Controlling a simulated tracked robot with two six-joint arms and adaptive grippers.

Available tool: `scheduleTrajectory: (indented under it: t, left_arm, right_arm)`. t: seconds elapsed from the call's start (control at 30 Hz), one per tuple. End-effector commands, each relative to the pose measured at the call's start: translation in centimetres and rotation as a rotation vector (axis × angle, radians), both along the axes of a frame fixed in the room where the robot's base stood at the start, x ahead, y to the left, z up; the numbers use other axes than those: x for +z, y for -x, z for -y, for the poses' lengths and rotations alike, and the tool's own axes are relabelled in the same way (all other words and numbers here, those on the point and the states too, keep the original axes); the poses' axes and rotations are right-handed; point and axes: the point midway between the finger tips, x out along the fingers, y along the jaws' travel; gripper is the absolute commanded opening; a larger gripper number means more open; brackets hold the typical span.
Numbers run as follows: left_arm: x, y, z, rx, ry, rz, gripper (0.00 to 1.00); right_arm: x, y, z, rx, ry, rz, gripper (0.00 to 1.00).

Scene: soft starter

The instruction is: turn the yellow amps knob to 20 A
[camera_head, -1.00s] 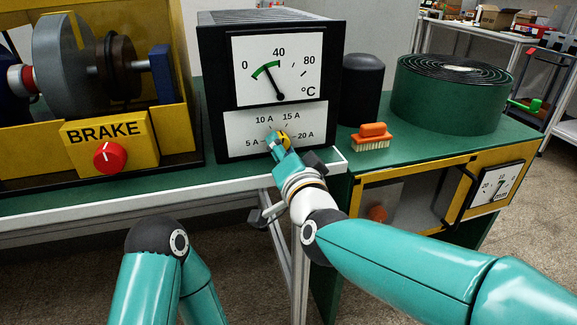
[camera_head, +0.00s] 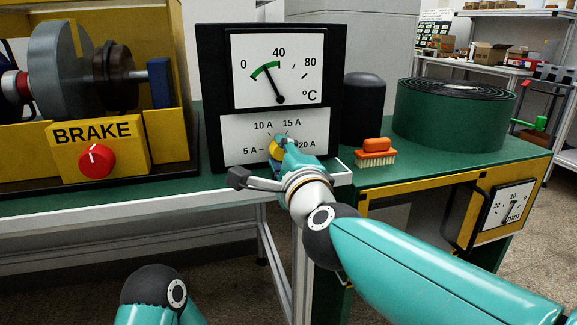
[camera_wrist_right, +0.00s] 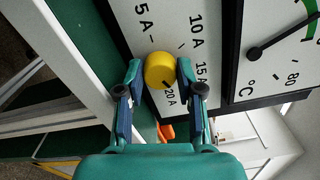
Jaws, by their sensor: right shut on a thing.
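The yellow amps knob (camera_head: 275,149) sits on the white scale plate of a black panel, with marks from 5 A to 20 A. My right gripper (camera_head: 277,146) is at the knob in the head view and hides much of it. In the right wrist view, the knob (camera_wrist_right: 160,70) lies between the two teal fingers of the gripper (camera_wrist_right: 158,78), shut on its sides. A dark line shows at the knob's edge beside the 20 A label; I cannot tell whether it is the knob's pointer or a scale tick. My left gripper is out of view.
Above the scale is a °C dial (camera_head: 278,68). A yellow BRAKE box with a red knob (camera_head: 96,161) stands to the left. An orange brush (camera_head: 376,152), a dark cylinder (camera_head: 364,108) and a green coil drum (camera_head: 452,115) stand on the right.

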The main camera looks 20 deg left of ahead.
Motion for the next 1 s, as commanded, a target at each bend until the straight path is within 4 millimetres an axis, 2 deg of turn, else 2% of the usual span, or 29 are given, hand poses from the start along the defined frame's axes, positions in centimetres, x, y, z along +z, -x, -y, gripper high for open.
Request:
scheduleTrajectory:
  t: [0.1, 0.5, 1.0]
  left_arm:
    - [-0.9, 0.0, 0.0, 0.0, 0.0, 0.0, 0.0]
    - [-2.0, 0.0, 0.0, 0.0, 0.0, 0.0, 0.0]
    - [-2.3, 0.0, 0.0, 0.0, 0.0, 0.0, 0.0]
  right_arm:
    - [0.0, -0.5, 0.5, -0.013, -0.096, -0.056, 0.02]
    - [0.2, -0.5, 0.5, -0.013, -0.319, -0.206, 0.02]
    - [0.2, -0.5, 0.5, -0.013, -0.382, -0.25, 0.02]
